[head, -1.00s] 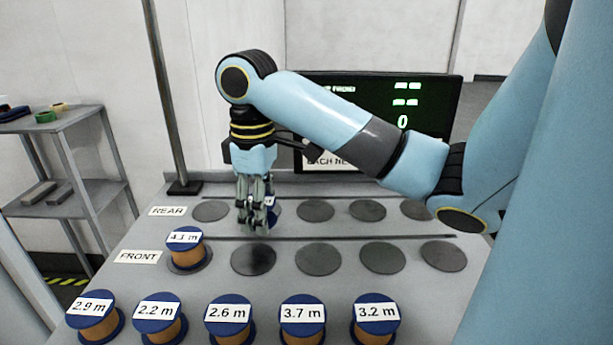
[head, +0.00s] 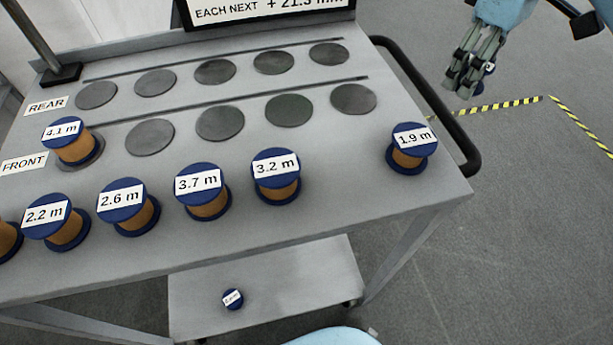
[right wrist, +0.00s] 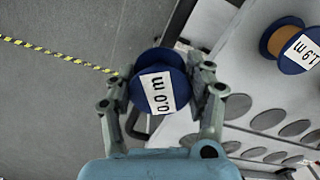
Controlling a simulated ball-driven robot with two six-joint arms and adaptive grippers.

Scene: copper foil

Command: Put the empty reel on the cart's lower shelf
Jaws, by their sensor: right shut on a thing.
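My right gripper (head: 470,85) is shut on the empty reel, a blue reel labelled 0.0 m (right wrist: 158,85) with its label facing the right wrist camera. In the head view the gripper hangs past the right end of the worktop, and the reel (head: 478,88) is mostly hidden by the fingers. The grey lower shelf (head: 300,278) shows below the worktop's front edge, with a small blue labelled reel (head: 233,299) on it. My left gripper is not in view.
Copper-wound reels stand along the worktop's (head: 330,215) front, with a 1.9 m reel (head: 410,148) near the right end. A 4.1 m reel (head: 72,142) sits on a front-row disc. A black handle (head: 462,140) rims the right end. Open floor lies beyond.

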